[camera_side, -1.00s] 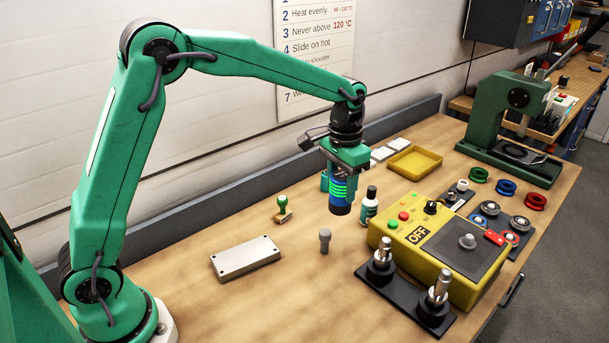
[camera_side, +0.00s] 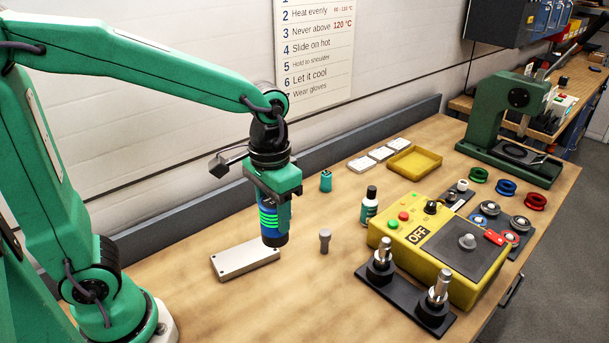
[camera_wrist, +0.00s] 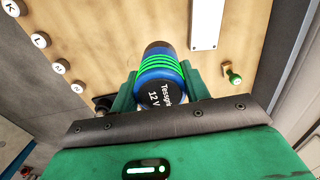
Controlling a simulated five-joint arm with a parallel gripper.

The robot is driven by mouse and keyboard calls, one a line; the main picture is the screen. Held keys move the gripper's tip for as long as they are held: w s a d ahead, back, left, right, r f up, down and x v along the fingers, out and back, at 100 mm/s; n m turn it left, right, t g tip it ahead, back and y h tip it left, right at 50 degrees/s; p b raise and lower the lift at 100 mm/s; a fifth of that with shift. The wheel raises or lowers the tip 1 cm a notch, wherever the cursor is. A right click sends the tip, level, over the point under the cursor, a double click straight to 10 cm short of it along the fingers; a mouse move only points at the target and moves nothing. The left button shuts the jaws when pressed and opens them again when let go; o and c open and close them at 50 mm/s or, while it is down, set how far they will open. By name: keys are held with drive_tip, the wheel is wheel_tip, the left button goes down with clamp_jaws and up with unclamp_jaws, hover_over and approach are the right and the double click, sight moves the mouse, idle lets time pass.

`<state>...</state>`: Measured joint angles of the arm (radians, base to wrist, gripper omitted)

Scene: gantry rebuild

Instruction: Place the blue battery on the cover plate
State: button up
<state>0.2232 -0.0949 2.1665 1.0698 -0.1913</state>
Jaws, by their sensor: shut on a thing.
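The blue battery (camera_side: 268,217) has bright green rings and a dark lower end. My gripper (camera_side: 270,200) is shut on it and holds it upright in the side view. The wrist view shows the battery (camera_wrist: 160,90) between both fingers, its printed black end toward the camera. The cover plate (camera_side: 240,262) is a flat silver slab with small corner holes, lying on the bench. In the side view the battery's lower end overlaps the plate's right end. In the wrist view the plate (camera_wrist: 206,24) lies to the right of the battery, apart from it.
A green-handled stamp (camera_wrist: 233,76) stands near the plate. A grey peg (camera_side: 325,241), a small teal cylinder (camera_side: 326,181) and a dark bottle (camera_side: 369,205) stand to the right. Beyond are a yellow control box (camera_side: 405,235) and a yellow tray (camera_side: 415,161).

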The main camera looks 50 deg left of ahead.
drive_tip(key=shift+s+a+f, duration=0.15)
drive_tip(key=shift+s+f, duration=0.05)
drive_tip(key=shift+s, duration=1.2)
drive_tip(key=shift+s+a+f, duration=0.1)
drive_tip(key=shift+s+f, duration=0.1)
drive_tip(key=shift+s, duration=1.15)
hover_over(245, 253)
wheel_tip(245, 253, down, 7)
drive_tip(key=shift+f, duration=0.1)
drive_tip(key=shift+f, duration=1.95)
drive_tip(key=shift+f, duration=0.1)
drive_tip(key=o, duration=1.2)
drive_tip(key=shift+o, duration=0.2)
